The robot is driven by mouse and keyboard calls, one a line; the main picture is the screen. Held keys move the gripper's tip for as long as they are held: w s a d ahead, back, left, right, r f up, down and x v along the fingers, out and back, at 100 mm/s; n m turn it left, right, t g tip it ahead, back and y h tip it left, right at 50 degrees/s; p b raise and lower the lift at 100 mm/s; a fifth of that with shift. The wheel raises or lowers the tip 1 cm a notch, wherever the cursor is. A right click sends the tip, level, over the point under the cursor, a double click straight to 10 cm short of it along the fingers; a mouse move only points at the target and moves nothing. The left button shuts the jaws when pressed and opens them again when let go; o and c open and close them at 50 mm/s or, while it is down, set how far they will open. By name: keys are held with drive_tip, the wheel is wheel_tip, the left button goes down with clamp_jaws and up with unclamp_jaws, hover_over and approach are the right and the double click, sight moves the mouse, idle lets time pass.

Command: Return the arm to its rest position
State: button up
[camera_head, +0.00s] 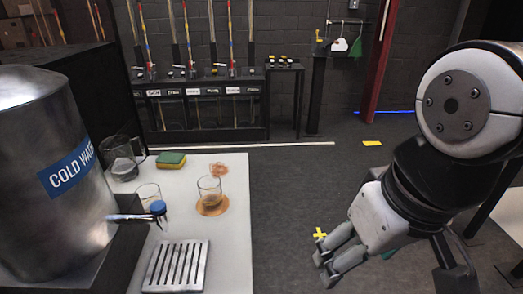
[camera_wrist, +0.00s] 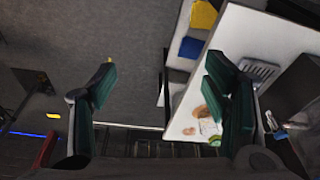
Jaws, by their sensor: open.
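My gripper (camera_head: 324,268) is at the lower right of the head view, out over the dark floor and to the right of the white table (camera_head: 236,270). My arm comes down to it from the upper right. The table (camera_wrist: 240,35) lies behind and around the right finger there. My gripper appears apart from the table and everything on it.
Open floor lies beyond; a black rack (camera_head: 200,110) stands behind.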

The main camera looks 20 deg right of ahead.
wheel_tip(320, 180, up, 7)
drive_tip(key=t+p, duration=0.1)
drive_tip(key=p, duration=0.5)
drive_tip(key=shift+r+t, duration=0.2)
drive_tip(key=shift+t, duration=0.1)
